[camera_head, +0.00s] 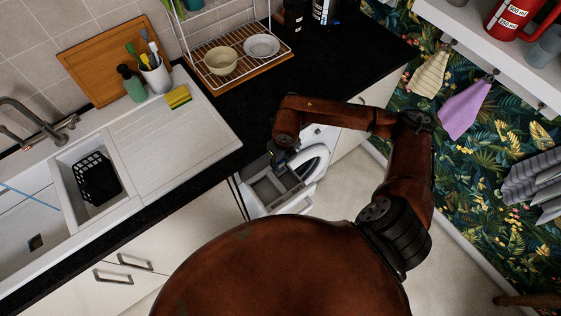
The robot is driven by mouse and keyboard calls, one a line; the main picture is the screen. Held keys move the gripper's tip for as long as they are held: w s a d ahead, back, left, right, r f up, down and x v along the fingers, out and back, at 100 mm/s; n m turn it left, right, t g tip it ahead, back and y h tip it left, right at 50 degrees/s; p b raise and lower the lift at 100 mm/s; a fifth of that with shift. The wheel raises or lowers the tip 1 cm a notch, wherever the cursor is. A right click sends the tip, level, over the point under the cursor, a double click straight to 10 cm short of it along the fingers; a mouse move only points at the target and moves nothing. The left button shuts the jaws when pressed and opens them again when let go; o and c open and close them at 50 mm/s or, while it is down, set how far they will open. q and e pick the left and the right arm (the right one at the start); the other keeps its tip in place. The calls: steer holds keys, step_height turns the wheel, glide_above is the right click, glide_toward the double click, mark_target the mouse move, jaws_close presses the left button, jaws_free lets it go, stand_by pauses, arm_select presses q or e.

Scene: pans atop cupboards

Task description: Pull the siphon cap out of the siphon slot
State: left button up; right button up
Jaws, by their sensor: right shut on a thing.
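My right gripper (281,158) reaches down over an open, grey detergent drawer (262,195) with compartments, in the middle of the head view. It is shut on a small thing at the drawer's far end. That would be the siphon cap, but the gripper and wrist hide most of it, and I cannot tell whether it still sits in its slot. The slot itself cannot be made out. My left gripper is not in view.
The drawer belongs to a white washing machine (318,136) under the black counter (345,62). The counter edge and sink drainboard (175,140) lie to the left. Open floor (325,200) is at the right.

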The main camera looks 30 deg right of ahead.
stand_by(0.5)
steer(key=shift+r+p, duration=0.8)
steer(key=shift+r, duration=0.7)
steer(key=shift+r+p, duration=0.6)
steer(key=shift+r, duration=0.95)
steer(key=shift+r+p, duration=0.8)
steer(key=shift+r, duration=0.7)
